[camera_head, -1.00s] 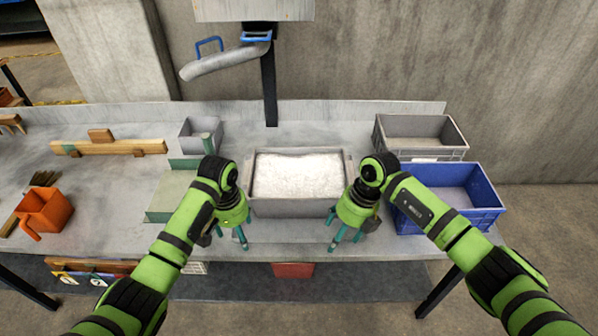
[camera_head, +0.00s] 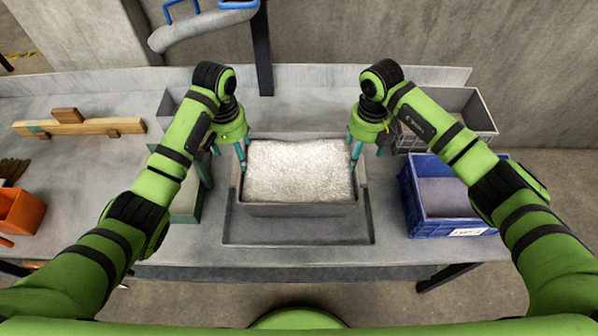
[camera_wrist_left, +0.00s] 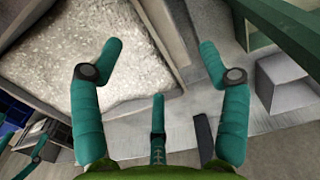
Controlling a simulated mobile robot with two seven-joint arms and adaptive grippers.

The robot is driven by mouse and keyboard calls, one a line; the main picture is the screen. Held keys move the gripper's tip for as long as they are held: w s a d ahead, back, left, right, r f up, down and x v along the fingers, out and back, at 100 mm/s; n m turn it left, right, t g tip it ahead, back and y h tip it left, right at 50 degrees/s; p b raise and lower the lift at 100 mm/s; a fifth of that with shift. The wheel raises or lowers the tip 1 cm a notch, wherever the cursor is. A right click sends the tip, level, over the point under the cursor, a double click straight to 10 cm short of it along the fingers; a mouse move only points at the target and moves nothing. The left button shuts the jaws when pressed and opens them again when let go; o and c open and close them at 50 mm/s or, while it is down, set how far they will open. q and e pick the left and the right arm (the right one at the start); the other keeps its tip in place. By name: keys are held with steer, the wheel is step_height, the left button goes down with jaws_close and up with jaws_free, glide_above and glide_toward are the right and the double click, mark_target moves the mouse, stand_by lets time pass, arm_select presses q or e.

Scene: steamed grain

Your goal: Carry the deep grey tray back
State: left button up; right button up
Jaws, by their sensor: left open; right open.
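The deep grey tray (camera_head: 300,210), filled with pale grain (camera_head: 298,170), sits on the bench in the middle of the head view. My left gripper (camera_head: 230,158) is open at its left side, fingers pointing down. In the left wrist view, the open fingers (camera_wrist_left: 158,55) lie on either side of the tray's side wall (camera_wrist_left: 160,40), one over the grain and one outside. My right gripper (camera_head: 367,152) is open at the tray's right side. I cannot tell whether any finger touches the tray.
A flat grey rimmed area (camera_head: 300,235) shows around and in front of the tray. A blue crate (camera_head: 450,226) and a grey crate (camera_head: 478,118) stand to the right. A green box (camera_head: 187,205) stands close on the left. Wooden pieces (camera_head: 80,125) and an orange bin (camera_head: 20,212) lie further left.

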arm_select(q)
steer(key=shift+s, duration=0.1)
arm_select(e)
steer(key=shift+s, duration=0.1)
arm_select(q)
steer(key=shift+f, duration=0.25)
arm_select(e)
steer(key=shift+f, duration=0.3)
arm_select(q)
steer(key=f, duration=0.6)
steer(key=shift+w+f, duration=0.1)
steer(key=shift+w, duration=0.1)
arm_select(e)
steer(key=f, duration=0.6)
steer(key=shift+w+f, duration=0.1)
steer(key=shift+w, duration=0.1)
arm_select(q)
steer(key=shift+w+f, duration=0.1)
steer(key=shift+f, duration=0.25)
arm_select(e)
steer(key=shift+w+f, duration=0.15)
steer(key=shift+f, duration=0.2)
arm_select(q)
jaws_close()
arm_select(e)
jaws_close()
